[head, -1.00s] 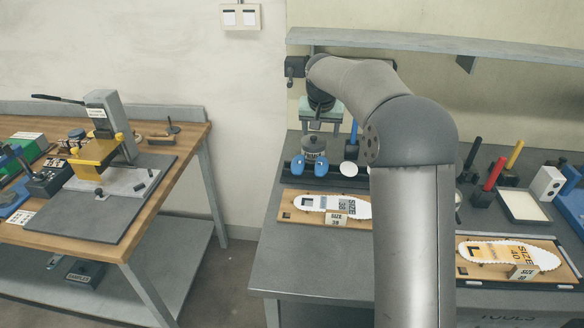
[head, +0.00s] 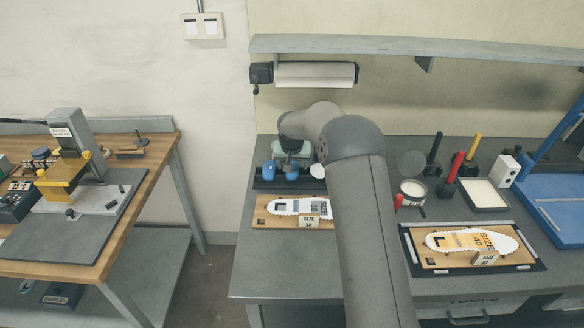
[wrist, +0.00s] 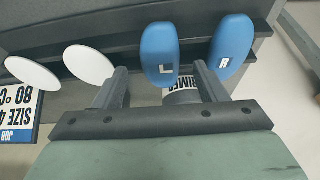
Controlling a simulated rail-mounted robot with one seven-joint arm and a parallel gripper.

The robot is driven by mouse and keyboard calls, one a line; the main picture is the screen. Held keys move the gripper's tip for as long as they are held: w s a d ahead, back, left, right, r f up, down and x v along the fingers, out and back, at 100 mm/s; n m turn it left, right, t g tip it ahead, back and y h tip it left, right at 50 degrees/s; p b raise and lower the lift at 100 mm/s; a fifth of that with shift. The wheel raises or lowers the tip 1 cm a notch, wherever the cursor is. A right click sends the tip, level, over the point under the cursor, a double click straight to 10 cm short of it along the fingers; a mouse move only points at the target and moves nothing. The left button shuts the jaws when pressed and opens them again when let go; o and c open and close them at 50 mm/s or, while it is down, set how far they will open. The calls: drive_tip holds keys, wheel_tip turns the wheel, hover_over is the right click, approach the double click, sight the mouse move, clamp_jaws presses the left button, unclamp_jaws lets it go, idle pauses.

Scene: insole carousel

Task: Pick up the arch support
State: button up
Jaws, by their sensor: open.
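Two blue rounded arch supports stand side by side in a dark rack (head: 262,184) at the back of the grey bench. In the wrist view one is marked L (wrist: 158,45) and the other R (wrist: 233,45). In the head view they show as a left blue piece (head: 268,170) and a right one (head: 292,173). My gripper (wrist: 160,70) is open and empty. Its fingers lie to either side of the L piece in the picture, with the right finger near the R piece. I cannot tell whether they touch. In the head view my arm hides the fingertips.
Two white oval pads (wrist: 88,63) stand beside the blue pieces. A primer pot (wrist: 181,96) sits behind the L piece. Insoles lie on a left board (head: 262,215) and a right board (head: 420,257). A paper roll (head: 314,75) hangs above.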

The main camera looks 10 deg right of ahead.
drive_tip(key=shift+x, duration=0.8)
drive_tip(key=c, duration=1.1)
drive_tip(key=shift+o, duration=0.2)
drive_tip(key=shift+r, duration=0.15)
